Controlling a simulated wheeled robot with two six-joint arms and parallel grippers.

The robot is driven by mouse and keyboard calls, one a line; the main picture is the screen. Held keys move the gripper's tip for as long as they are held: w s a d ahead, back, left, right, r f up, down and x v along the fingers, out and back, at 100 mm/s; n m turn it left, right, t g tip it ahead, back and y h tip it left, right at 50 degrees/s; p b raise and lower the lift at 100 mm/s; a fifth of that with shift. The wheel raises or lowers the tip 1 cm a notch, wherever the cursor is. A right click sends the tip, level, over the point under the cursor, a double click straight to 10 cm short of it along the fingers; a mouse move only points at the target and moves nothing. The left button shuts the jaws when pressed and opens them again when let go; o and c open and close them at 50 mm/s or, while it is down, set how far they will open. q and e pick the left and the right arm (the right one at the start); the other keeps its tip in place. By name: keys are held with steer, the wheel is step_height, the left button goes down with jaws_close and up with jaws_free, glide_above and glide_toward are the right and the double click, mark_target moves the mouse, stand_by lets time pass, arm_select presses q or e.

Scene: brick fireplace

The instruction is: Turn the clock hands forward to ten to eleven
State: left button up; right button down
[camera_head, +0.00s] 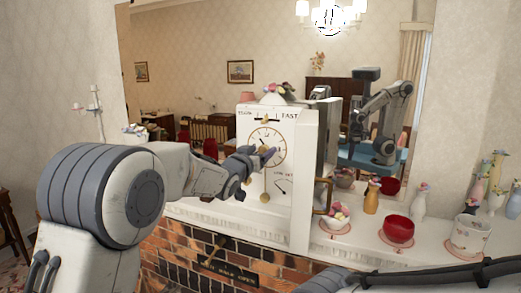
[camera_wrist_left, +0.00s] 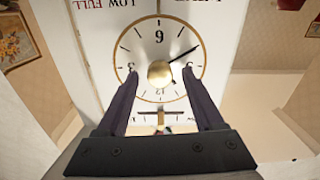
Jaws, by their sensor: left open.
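The white clock (camera_head: 287,185) stands on the mantel, with a round gold-rimmed dial and a gold pendulum-like rod (camera_head: 265,184) below it. In the left wrist view the dial (camera_wrist_left: 143,50) is upside down, with 6 at the top and a gold hub (camera_wrist_left: 160,74) at its centre. One black hand (camera_wrist_left: 184,54) points to about eight; I cannot make out a second hand. My left gripper (camera_head: 262,152) is at the dial. In the wrist view its open fingers (camera_wrist_left: 158,76) stand either side of the hub, apart from the black hand. My right gripper is not in view.
A red bowl (camera_head: 397,230), a patterned white pot (camera_head: 469,236), an orange vase (camera_head: 371,198) and a white vase (camera_head: 418,203) stand right of the clock on the mantel (camera_head: 365,245). A large mirror behind reflects the room and me. Brickwork (camera_head: 185,252) lies below.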

arm_select(q)
jaws_close()
steer(key=shift+f+b, duration=0.15)
steer(key=shift+b, duration=0.2)
steer(key=m+b, duration=0.4)
steer(key=b, duration=0.1)
steer(key=shift+f, duration=0.15)
steer(key=shift+m, duration=0.4)
steer(key=shift+r+m+b, duration=0.2)
steer(key=shift+m+b, duration=0.15)
steer(key=shift+m, duration=0.05)
jaws_free()
